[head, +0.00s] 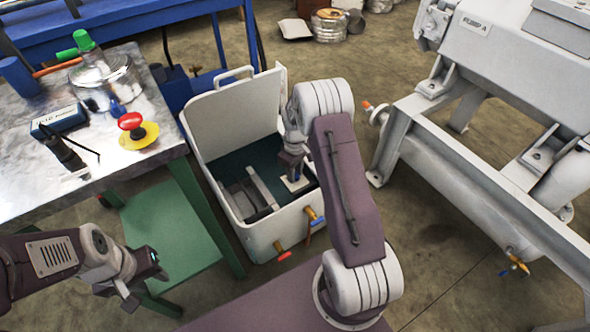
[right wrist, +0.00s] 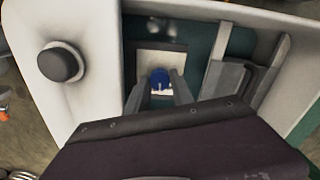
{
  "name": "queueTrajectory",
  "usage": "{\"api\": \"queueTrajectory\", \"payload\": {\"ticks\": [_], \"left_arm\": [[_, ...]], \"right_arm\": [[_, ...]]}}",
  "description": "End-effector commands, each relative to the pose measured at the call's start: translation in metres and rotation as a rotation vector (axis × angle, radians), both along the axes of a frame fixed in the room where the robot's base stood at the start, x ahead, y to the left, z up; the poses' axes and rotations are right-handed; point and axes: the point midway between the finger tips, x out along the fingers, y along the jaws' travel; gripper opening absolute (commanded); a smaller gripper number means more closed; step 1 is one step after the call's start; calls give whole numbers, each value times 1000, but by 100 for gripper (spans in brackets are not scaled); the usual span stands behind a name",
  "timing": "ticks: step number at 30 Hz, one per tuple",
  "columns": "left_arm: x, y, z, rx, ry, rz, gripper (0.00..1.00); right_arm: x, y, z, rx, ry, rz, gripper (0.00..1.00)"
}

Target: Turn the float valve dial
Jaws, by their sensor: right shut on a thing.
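The blue dial (right wrist: 159,77) sits in front of a pale square plate (right wrist: 147,63) inside the white tank. My right gripper (right wrist: 162,90) reaches down into the tank, with one finger on each side of the dial, and is shut on it. In the head view my right gripper (head: 294,174) is above the pale plate (head: 300,183), and the dial is hidden there. My left gripper (head: 150,277) is low on the left, away from the tank, near the green shelf. How far its fingers are apart is unclear.
A metal-topped table (head: 25,185) with a glass jar (head: 100,80) and a red knob (head: 130,121) stands left. A large grey machine (head: 500,65) stands right.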

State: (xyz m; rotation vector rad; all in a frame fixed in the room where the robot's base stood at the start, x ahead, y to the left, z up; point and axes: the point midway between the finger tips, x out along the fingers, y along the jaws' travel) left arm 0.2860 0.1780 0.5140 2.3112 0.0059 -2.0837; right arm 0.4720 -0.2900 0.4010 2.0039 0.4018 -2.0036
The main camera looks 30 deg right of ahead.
Motion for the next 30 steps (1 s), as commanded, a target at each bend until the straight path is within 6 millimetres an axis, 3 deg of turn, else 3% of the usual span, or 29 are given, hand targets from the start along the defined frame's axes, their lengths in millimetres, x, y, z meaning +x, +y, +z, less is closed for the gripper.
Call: {"api": "queueTrajectory", "payload": {"ticks": [3,12,30], "left_arm": [[0,0,20,0,0,0,36],[0,0,45,0,0,0,36],[0,0,56,0,0,0,36]], "right_arm": [[-1,0,6,1,3,-79,0],[0,0,4,1,1,-274,0],[0,0,0,0,-1,-407,0]]}}
